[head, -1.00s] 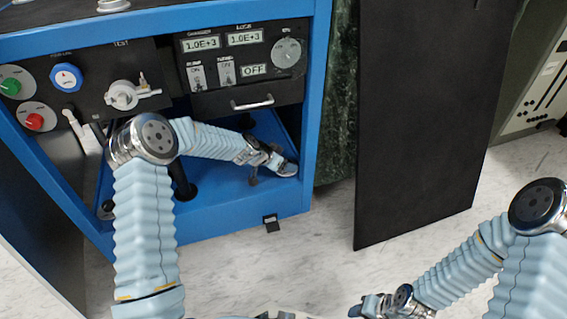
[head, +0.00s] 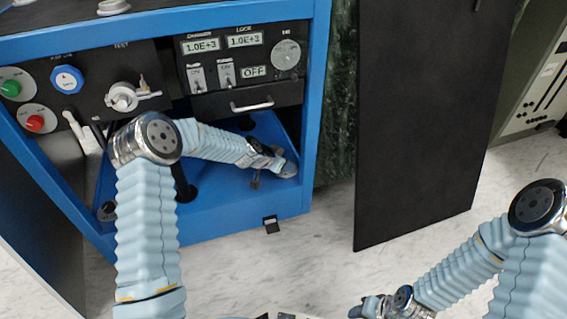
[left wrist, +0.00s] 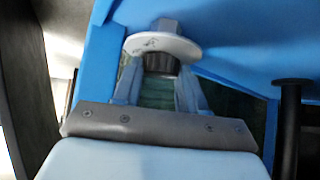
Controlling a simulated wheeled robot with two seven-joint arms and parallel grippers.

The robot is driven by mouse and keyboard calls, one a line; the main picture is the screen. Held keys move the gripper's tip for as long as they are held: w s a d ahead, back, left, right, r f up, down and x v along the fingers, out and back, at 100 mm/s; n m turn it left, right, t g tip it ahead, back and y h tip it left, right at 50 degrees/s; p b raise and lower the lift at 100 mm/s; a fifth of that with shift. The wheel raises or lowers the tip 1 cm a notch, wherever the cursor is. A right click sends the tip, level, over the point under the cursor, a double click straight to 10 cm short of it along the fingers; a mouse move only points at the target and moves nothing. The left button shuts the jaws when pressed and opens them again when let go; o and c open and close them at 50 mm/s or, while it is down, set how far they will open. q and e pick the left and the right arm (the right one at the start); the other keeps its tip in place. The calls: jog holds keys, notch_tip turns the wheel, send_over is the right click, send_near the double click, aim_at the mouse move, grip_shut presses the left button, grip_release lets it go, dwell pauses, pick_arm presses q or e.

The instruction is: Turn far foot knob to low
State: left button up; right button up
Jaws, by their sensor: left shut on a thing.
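The foot knob is a dark, ridged knob (left wrist: 160,63) below a white disc (left wrist: 162,46) with dark markings, in the left wrist view. My left gripper (left wrist: 160,80) has its two fingers on either side of the knob, shut on it. In the head view my left gripper (head: 287,169) is inside the lower bay of the blue cabinet (head: 220,218), near its right post, and it hides the knob. The setting on the disc is too small to read. My right gripper (head: 366,306) is low in the head view, away from the cabinet, and its jaw opening is unclear.
A black control panel (head: 215,52) with displays, switches and a drawer handle (head: 252,105) hangs above my left forearm. A dark upright post (left wrist: 289,130) stands right of the gripper. A black panel (head: 425,120) stands right of the cabinet. The pale floor between is mostly clear.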

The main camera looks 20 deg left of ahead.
pick_arm(q)
jog(key=shift+s+d+r+n+t+y+p, duration=0.1)
jog(key=shift+d+n+t+y+p, duration=0.05)
jog(key=shift+n+y+p, duration=0.3)
jog(key=shift+d+r+n+t+y+p, duration=0.1)
jog(key=shift+n+t+y+p, duration=0.1)
jog(key=shift+n+y, duration=0.25)
jog(key=shift+d+n+y+p, duration=0.1)
jog(key=shift+n+y+p, duration=0.6)
jog(key=shift+n+p, duration=0.55)
jog(key=shift+n+y+p, duration=0.8)
jog(key=shift+n+p, duration=0.25)
jog(key=shift+p, duration=0.2)
jog(key=shift+f+n+p, duration=0.2)
jog(key=shift+n+p, duration=0.1)
jog(key=o, duration=1.1)
jog(key=shift+c, duration=0.2)
